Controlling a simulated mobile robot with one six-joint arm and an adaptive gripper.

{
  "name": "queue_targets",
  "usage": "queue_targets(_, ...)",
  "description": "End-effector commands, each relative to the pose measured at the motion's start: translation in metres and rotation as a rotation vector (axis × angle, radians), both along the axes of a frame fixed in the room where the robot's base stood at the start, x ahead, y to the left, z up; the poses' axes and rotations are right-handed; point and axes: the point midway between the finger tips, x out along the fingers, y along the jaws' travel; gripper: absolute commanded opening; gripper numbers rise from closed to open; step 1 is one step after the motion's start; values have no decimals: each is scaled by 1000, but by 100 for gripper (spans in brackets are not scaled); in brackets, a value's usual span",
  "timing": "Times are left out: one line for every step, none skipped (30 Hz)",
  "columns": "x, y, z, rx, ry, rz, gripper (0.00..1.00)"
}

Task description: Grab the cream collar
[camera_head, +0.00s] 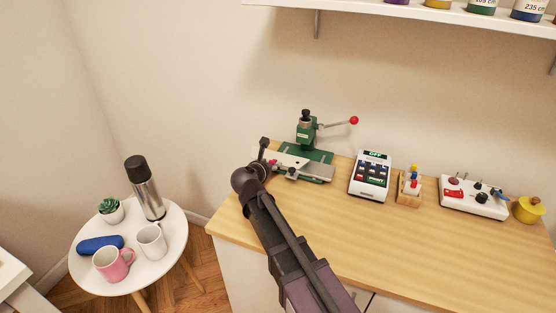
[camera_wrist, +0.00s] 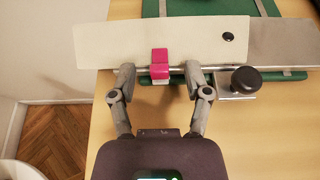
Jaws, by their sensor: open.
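The cream collar (camera_wrist: 110,43) is a long flat pale piece that lies across the green press in the wrist view, with a black button (camera_wrist: 228,37) near its right end. A pink clip (camera_wrist: 159,58) sits at its near edge. My gripper (camera_wrist: 161,72) is open, with one finger on each side of the pink clip. The fingertips are at the collar's near edge; whether they touch it I cannot tell. In the head view the collar (camera_head: 287,158) shows small and partly hidden behind my arm.
The green press (camera_head: 305,150) stands on the wooden counter (camera_head: 340,235). To its right are a keypad device (camera_head: 371,176), a small wooden stand (camera_head: 408,190) and a white control box (camera_head: 474,197). A round side table (camera_head: 128,285) with mugs and a flask stands left.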

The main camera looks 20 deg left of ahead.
Motion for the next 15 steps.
queue_targets(0,0,0,0,0,0,63)
queue_targets(0,0,0,0,0,0,63)
queue_targets(0,0,0,0,0,0,63)
queue_targets(0,0,0,0,0,0,57)
queue_targets(0,0,0,0,0,0,48)
queue_targets(0,0,0,0,0,0,36)
queue_targets(0,0,0,0,0,0,27)
queue_targets(0,0,0,0,0,0,18)
queue_targets(0,0,0,0,0,0,7)
queue_targets(0,0,0,0,0,0,2)
queue_targets(0,0,0,0,0,0,1)
queue_targets(0,0,0,0,0,0,1)
queue_targets(0,0,0,0,0,0,1)
queue_targets(0,0,0,0,0,0,1)
queue_targets(0,0,0,0,0,0,0)
